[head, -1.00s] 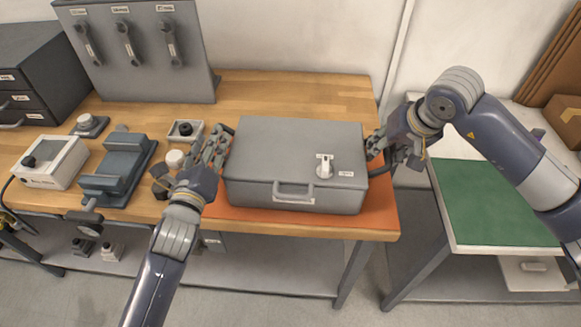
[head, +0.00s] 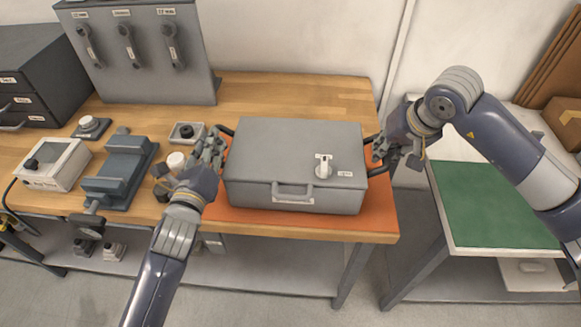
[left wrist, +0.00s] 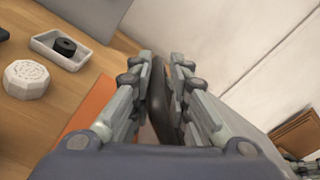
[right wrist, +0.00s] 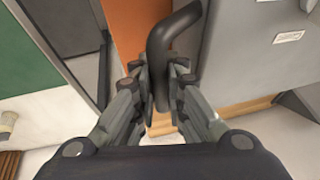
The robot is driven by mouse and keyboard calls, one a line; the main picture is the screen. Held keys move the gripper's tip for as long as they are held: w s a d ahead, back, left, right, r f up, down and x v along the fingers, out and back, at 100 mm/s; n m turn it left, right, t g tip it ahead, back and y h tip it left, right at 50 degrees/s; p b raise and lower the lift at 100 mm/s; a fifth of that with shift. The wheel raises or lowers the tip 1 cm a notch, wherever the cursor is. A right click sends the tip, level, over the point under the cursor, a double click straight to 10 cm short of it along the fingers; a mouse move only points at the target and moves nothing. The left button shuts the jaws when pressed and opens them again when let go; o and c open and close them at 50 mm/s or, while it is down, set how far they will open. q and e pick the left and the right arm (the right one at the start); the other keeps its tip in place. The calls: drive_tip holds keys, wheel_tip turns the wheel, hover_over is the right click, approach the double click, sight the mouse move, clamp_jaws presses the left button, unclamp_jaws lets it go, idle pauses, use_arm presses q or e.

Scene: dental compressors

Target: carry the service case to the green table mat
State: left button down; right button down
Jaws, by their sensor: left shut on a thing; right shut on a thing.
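The service case (head: 292,160) is a grey box with a front handle, a white latch and a dark bar handle on each side. It sits level on an orange mat (head: 380,212) on the wooden bench. My left gripper (head: 215,150) is shut on the case's left side handle, which shows dark between the fingers in the left wrist view (left wrist: 157,100). My right gripper (head: 382,152) is shut on the right side handle, which also shows in the right wrist view (right wrist: 160,65). The green table mat (head: 495,205) lies bare on the separate table at the right.
A gap of floor (head: 400,255) separates the wooden bench (head: 290,92) from the right table. Left of the case are a dark vise-like fixture (head: 118,172), a white-topped box (head: 57,165) and a small tray (head: 187,132). A grey tool panel (head: 140,60) stands behind.

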use_arm(q)
drive_tip(key=shift+a+r+p, duration=0.2)
drive_tip(key=shift+r+p, duration=1.4)
drive_tip(key=shift+r, duration=0.55)
drive_tip(key=shift+d, duration=0.1)
